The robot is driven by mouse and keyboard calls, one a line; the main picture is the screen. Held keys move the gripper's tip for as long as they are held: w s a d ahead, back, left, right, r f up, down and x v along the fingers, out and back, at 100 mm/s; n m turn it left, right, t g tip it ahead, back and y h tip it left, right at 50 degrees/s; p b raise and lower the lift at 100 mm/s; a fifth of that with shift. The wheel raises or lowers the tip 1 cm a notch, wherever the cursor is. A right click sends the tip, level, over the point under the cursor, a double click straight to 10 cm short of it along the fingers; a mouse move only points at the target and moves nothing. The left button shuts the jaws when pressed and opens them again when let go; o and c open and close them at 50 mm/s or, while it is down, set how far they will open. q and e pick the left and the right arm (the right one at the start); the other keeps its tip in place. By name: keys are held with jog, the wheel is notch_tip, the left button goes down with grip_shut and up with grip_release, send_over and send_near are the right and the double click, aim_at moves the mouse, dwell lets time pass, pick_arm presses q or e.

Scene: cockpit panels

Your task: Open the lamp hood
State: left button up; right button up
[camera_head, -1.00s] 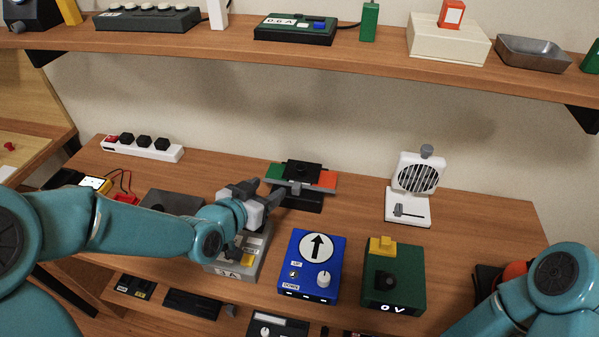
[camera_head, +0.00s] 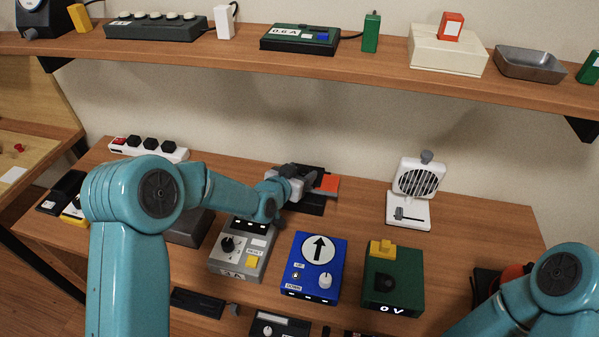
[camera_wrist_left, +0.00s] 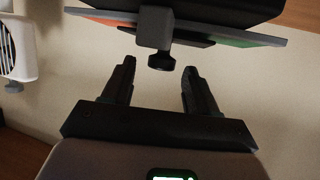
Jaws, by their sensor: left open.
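The device my left gripper faces has a dark body with a flat plate, red-orange at one end (camera_head: 327,184) and green at the other; I cannot tell surely that it is the lamp hood. In the left wrist view, its dark body (camera_wrist_left: 225,8) is at the top, with a grey block and a short black knob (camera_wrist_left: 161,61) jutting from the plate's edge. My left gripper (camera_head: 306,176) is at this device in the head view. In the wrist view, its open fingers (camera_wrist_left: 158,80) point at the knob, which sits between and just beyond the tips. My right gripper is out of view.
A white grilled unit (camera_head: 416,180) stands to the right. A grey box (camera_head: 241,250), a blue box (camera_head: 314,268) and a green box (camera_head: 393,277) stand along the front. A white switch strip (camera_head: 149,149) lies at back left. A loaded shelf (camera_head: 380,80) runs above.

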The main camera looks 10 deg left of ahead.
pick_arm(q)
jog(key=shift+w+f, duration=0.15)
jog(key=shift+c, duration=0.3)
grip_shut()
